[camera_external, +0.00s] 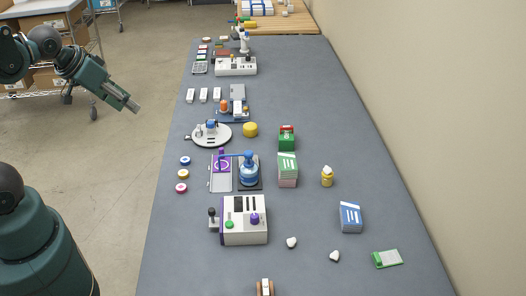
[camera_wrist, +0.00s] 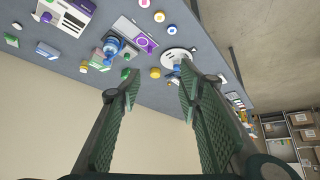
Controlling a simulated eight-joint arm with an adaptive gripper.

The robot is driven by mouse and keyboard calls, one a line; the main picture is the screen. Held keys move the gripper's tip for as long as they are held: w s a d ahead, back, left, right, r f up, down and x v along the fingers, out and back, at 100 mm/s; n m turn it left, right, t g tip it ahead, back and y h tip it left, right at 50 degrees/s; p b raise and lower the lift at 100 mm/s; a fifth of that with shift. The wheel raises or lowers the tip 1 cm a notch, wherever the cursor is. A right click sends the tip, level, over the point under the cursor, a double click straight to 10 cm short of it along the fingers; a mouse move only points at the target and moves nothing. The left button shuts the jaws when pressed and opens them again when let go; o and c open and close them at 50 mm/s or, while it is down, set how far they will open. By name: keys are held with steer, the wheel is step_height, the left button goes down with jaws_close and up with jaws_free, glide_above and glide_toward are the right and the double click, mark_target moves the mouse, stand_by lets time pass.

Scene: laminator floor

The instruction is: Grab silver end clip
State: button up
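I cannot pick out a silver end clip for certain at this size. Two small pale pieces, one left (camera_external: 291,242) and one right (camera_external: 335,256), lie on the near right part of the grey table (camera_external: 330,120); their kind is unclear. My gripper (camera_external: 134,106) hangs in the air left of the table, pointing down and to the right. In the wrist view my gripper (camera_wrist: 160,75) is open, its two dark green fingers well apart with nothing between them.
A white machine with purple parts (camera_external: 245,232) stands near the front. A blue stamp-like device (camera_external: 249,172), green boxes (camera_external: 287,165), a yellow bottle (camera_external: 327,177) and a round white plate (camera_external: 205,138) stand mid-table. A beige wall (camera_external: 440,120) borders the right side. The table's right strip is mostly clear.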

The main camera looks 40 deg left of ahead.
steer(key=w+n, duration=0.1)
steer(key=w, duration=0.1)
steer(key=n+g+h+b, duration=0.2)
steer(key=n+g+h, duration=0.15)
steer(key=n, duration=2.15)
glide_above(199, 131)
steer(key=s+a, duration=0.1)
steer(key=a, duration=0.4)
step_height(199, 131, down, 25)
steer(key=shift+s+d+r, duration=0.15)
steer(key=shift+s, duration=0.05)
steer(key=shift+x, duration=1.3)
